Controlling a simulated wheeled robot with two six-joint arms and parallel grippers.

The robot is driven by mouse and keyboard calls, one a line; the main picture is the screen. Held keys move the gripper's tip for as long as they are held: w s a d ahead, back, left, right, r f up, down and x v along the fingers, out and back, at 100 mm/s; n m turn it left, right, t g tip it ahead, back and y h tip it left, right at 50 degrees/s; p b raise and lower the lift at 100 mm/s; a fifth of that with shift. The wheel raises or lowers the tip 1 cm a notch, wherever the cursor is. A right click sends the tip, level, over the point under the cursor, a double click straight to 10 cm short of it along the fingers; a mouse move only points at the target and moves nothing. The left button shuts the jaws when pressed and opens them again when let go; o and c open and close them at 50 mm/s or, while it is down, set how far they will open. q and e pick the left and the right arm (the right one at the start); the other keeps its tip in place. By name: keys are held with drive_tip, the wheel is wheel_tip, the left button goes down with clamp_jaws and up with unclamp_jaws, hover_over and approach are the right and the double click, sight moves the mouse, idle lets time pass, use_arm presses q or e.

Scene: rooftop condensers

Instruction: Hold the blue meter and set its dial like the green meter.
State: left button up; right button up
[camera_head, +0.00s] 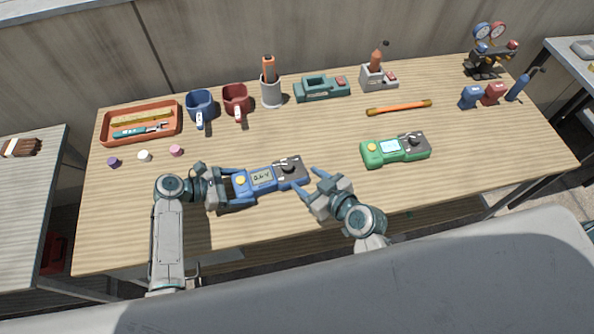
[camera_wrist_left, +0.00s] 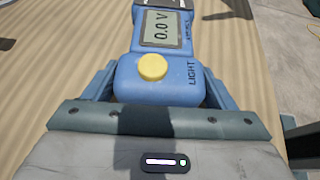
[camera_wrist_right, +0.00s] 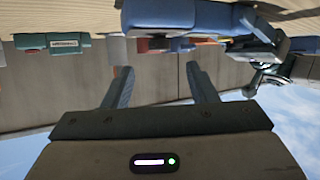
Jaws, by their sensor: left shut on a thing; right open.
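The blue meter (camera_head: 262,179) lies near the front middle of the table, its yellow button at the left end and its dark dial (camera_head: 289,165) at the right end. My left gripper (camera_head: 236,186) is shut on its left end; in the left wrist view the fingers flank the blue body (camera_wrist_left: 158,78) and the screen reads 0.0 V. My right gripper (camera_head: 308,184) is open and empty just right of the dial, apart from it; its fingers show in the right wrist view (camera_wrist_right: 160,88). The green meter (camera_head: 395,149) lies farther right with its dial (camera_head: 413,140); its exact dial setting is too small to read.
Mugs, a grey cup (camera_head: 271,91), a teal tool (camera_head: 321,89) and an orange tray (camera_head: 141,137) line the back and left. An orange stick (camera_head: 399,107) lies behind the green meter. Small caps (camera_head: 144,156) sit at left. The wood between the two meters is clear.

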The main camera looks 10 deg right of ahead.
drive_tip(key=v, duration=0.4)
drive_tip(key=shift+s+d, duration=0.1)
drive_tip(key=shift+s, duration=0.05)
use_arm(q)
drive_tip(key=o, duration=0.9)
drive_tip(key=p+v, duration=0.5)
drive_tip(key=v, duration=0.2)
drive_tip(key=shift+a+r, duration=0.15)
drive_tip(key=shift+r, duration=0.1)
drive_tip(key=shift+p+v, duration=0.5)
drive_tip(key=shift+v, duration=0.25)
drive_tip(key=shift+a+f, duration=0.1)
drive_tip(key=shift+f, duration=0.05)
use_arm(e)
wheel_tip(320, 180, up, 6)
